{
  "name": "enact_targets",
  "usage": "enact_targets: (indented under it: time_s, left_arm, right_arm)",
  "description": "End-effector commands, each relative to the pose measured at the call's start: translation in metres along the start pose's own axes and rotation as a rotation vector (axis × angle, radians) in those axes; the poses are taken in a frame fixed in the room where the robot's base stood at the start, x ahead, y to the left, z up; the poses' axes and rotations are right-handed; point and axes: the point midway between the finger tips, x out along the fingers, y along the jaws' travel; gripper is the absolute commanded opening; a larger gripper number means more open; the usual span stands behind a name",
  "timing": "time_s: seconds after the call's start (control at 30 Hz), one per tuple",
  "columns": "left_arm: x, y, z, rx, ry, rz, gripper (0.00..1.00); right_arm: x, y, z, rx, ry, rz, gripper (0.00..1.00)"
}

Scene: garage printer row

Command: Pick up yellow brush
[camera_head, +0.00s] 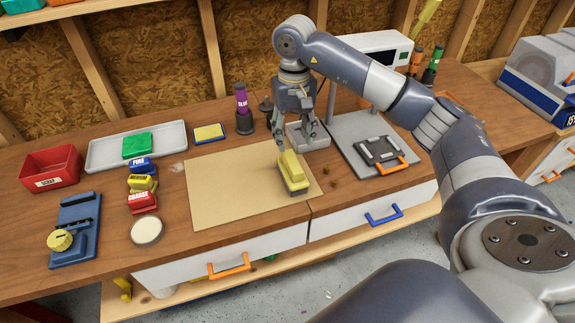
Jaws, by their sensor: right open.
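The yellow brush (293,173) lies on the right part of a tan mat (225,195) on the wooden workbench. It has a yellow block-like body with a darker underside. My right gripper (299,143) points down just above and behind the brush. Its fingers are spread and nothing shows between them. Contact between the fingers and the brush cannot be made out. My left gripper is not in the view.
A grey stand with a black frame (380,152) is right of the mat. A purple bottle (242,108), grey tray (105,153), red bin (50,170), labelled blocks (142,202) and blue device (74,228) surround the left side. Orange (229,266) and blue (384,216) drawer handles stick out in front.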

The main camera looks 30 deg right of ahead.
Motion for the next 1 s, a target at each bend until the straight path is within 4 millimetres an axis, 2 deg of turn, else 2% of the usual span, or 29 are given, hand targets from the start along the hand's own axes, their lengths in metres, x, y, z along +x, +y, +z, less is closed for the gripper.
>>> enact_targets:
  time_s: [0.2, 0.3, 0.43, 0.6, 0.7, 1.0]
  left_arm:
    - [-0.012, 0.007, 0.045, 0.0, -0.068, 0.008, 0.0]
    - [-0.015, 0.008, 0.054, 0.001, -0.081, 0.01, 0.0]
    - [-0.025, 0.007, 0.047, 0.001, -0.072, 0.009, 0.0]
    - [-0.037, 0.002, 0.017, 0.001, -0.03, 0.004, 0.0]
    - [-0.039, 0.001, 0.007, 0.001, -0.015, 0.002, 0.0]
    - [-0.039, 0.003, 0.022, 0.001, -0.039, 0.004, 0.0]
  right_arm:
    - [0.027, -0.001, 0.001, -0.001, -0.002, -0.002, 0.48]
    - [0.033, -0.001, 0.001, -0.001, -0.001, -0.002, 0.48]
    - [0.043, -0.004, 0.005, -0.002, -0.004, -0.002, 0.48]
    - [0.067, -0.006, 0.009, 0.001, -0.005, -0.002, 0.48]
    - [0.078, -0.006, 0.009, 0.0, -0.002, -0.002, 0.48]
    - [0.084, -0.006, 0.008, -0.001, 0.001, -0.003, 0.48]
